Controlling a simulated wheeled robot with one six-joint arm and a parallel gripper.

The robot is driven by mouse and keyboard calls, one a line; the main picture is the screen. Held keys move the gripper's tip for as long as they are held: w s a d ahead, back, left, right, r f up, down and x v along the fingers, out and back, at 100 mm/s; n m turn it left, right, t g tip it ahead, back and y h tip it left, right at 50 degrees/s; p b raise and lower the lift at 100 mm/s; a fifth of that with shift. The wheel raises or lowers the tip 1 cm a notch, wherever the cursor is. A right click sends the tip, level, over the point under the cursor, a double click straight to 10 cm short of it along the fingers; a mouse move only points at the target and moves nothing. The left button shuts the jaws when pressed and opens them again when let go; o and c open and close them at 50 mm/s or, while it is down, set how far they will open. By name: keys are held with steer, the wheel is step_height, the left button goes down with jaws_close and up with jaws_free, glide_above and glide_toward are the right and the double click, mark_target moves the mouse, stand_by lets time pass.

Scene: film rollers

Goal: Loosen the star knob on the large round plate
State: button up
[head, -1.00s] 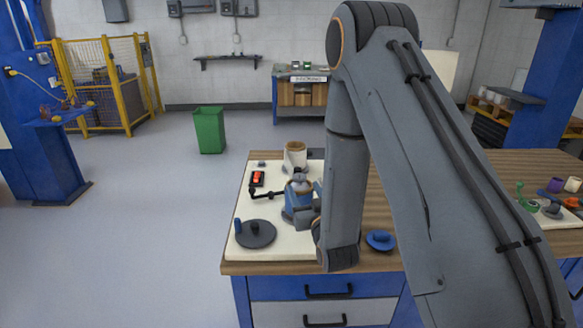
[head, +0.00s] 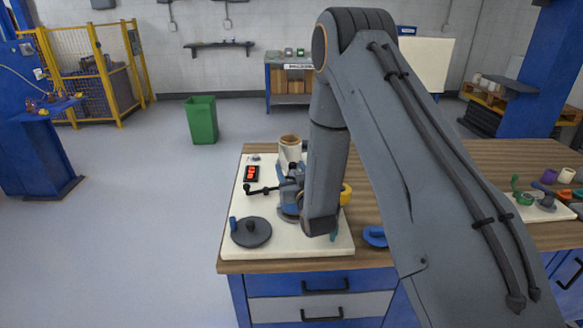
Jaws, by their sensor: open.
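The large round plate (head: 262,238) is a dark grey disc lying flat near the front left of a cream board. A dark star knob (head: 250,227) stands up at its middle, and nothing covers it. A small blue upright piece (head: 233,223) stands at the plate's left edge. My forearm (head: 325,165) comes down over the board to the right of the plate, apart from it. My gripper cannot be made out; the forearm and the blue-grey parts beside it hide that area. Nothing is seen touching the knob.
A blue-grey device (head: 289,196) and a black crank (head: 262,190) stand behind the plate. A red-and-black box (head: 252,174) and a pale cup (head: 290,150) are farther back. A blue knob-like part (head: 374,237) lies right of the board. Left of the table is clear floor.

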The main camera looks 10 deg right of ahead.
steer(key=shift+w, duration=0.25)
steer(key=shift+c, duration=0.2)
steer(key=c, duration=1)
